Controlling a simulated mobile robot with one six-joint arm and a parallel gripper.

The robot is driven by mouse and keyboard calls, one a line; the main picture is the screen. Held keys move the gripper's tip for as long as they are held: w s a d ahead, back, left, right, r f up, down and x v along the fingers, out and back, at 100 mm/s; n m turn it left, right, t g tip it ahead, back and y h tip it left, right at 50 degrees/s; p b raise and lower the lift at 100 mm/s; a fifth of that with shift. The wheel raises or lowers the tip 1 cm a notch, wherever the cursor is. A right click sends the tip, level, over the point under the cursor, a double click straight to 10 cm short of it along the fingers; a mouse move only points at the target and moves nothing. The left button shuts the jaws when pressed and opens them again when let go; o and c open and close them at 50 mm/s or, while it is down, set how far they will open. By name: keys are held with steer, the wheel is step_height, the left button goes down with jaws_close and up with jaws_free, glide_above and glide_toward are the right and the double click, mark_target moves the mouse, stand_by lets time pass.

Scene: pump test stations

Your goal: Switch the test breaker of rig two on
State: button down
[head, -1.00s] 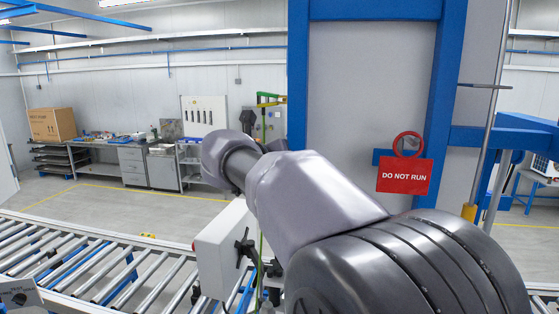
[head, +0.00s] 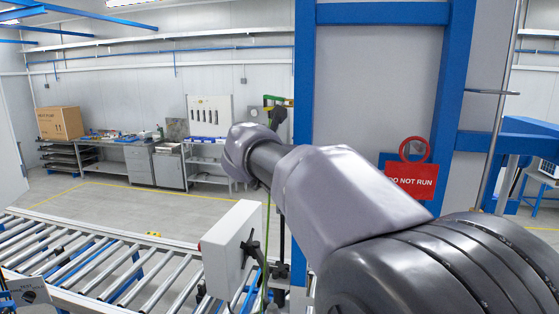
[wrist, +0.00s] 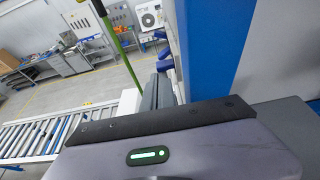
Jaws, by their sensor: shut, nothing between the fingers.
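I cannot make out a test breaker for rig two in either view. A white box (head: 225,245) with a small red spot on its side and a black clamp behind it stands beside the roller conveyor in the head view. My gripper (wrist: 165,88) shows in the wrist view as grey fingers beyond the dark housing edge. It is shut and empty, near a blue post.
A red "DO NOT RUN" tag (head: 411,181) hangs by a ring on the blue-framed panel. A roller conveyor (head: 95,262) crosses the lower left, with a small sign (head: 28,291) at its near edge. A green pole (wrist: 118,45) stands near my gripper. Open floor lies behind the conveyor.

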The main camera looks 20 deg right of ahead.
steer(key=shift+m, duration=0.4)
steer(key=shift+r, duration=0.2)
steer(key=shift+w+a+r+p, duration=0.1)
steer(key=shift+r+p, duration=0.7)
steer(key=shift+p, duration=0.1)
